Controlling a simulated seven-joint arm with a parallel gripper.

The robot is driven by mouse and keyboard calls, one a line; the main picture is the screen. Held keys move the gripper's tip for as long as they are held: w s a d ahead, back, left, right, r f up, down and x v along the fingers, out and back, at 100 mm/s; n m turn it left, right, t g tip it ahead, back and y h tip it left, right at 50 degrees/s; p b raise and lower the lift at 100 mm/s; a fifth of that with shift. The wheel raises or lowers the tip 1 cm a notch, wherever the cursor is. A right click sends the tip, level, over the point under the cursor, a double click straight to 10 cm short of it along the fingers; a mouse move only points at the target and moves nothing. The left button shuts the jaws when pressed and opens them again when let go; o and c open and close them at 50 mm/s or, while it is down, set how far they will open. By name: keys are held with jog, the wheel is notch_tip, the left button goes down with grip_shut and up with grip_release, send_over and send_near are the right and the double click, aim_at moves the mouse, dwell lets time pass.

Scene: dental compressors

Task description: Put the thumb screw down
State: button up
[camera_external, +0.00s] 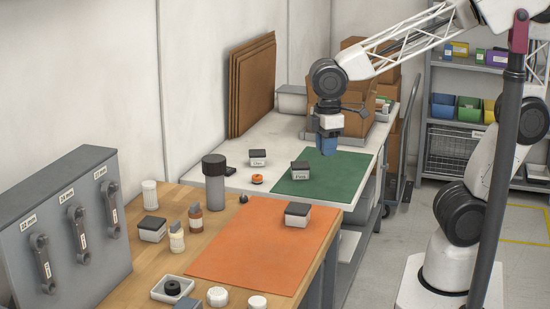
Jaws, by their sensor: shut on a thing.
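The screw itself is hidden by the fingers or too small to make out. Whether it touches the mat cannot be told from this view.
A labelled box (299,170) stands on the green mat; another box (257,158) and an orange round part (257,179) stand left of it. Nearer is a wooden bench with an orange mat (262,252) and a tall grey cylinder (215,184). Cardboard boxes (352,95) stand behind my gripper.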

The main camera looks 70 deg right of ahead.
jog(key=shift+s+f, duration=0.15)
jog(key=shift+s, duration=0.35)
notch_tip(320, 180, down, 19)
jog(key=shift+f, duration=0.2)
send_over(269, 239)
jog(key=shift+f, duration=0.75)
dwell(0.3)
jog(key=shift+f, duration=1.75)
